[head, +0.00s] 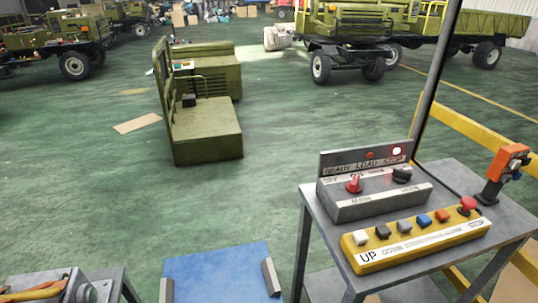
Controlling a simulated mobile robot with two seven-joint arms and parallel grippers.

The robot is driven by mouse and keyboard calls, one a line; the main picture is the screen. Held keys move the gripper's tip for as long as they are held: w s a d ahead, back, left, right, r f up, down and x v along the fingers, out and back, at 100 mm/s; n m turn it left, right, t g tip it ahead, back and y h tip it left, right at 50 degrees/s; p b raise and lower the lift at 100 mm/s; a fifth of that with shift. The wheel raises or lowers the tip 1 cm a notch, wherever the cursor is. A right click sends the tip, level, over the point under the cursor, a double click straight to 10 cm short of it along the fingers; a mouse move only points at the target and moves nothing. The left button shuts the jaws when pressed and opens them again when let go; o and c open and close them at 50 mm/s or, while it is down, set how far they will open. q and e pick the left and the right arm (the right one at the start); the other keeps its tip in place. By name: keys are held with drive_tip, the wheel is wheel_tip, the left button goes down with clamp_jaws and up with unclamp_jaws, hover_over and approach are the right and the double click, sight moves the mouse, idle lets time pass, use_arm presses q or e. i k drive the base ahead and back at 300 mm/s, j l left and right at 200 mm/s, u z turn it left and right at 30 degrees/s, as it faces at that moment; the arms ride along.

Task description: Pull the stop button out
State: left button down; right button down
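The stop button (467,204) is a red mushroom-shaped knob at the right end of a yellow control box (415,247), above the printed word STOP. I cannot tell whether it is pressed in or out. The box lies on a grey metal table (477,243) at the right of the head view, with a row of several white, grey, blue and orange buttons left of the red one. Neither of my grippers shows in the head view.
Behind the yellow box stands a grey switch box (376,195) with a red switch (354,184) and a lit lamp (396,151). An orange-headed device (503,172) stands at right. A blue panel (218,272) lies left of the table.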

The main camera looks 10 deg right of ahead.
sight(467, 203)
drive_tip(key=z, duration=1.5)
